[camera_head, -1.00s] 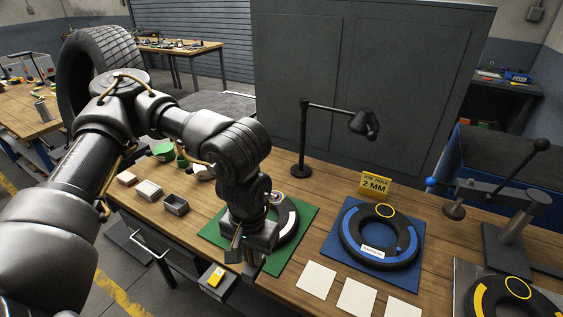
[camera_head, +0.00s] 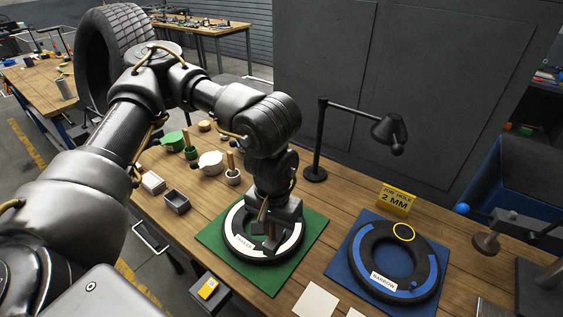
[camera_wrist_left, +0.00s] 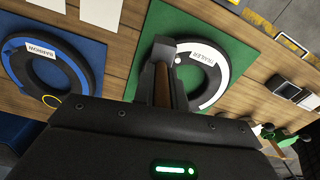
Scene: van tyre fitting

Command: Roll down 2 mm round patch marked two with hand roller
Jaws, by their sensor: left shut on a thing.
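My left gripper (camera_head: 268,228) points down over the white-banded ring (camera_head: 240,243) on the green mat (camera_head: 213,243). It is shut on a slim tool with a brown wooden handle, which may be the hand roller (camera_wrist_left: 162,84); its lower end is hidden. Part of the ring is behind the gripper. A ring labelled BARROW (camera_head: 372,265), with blue bands and a yellow circle (camera_head: 403,232), lies on the blue mat (camera_head: 343,262). I cannot make out the patch marked two. My right gripper is not in view.
A yellow card reading "JOB HOLE 2 MM" (camera_head: 397,200) stands behind the blue mat. A black lamp (camera_head: 318,140) stands at the back. Small containers, including a dark box (camera_head: 176,203) and a white pot (camera_head: 210,163), stand left of the green mat. White cards (camera_head: 316,300) lie in front.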

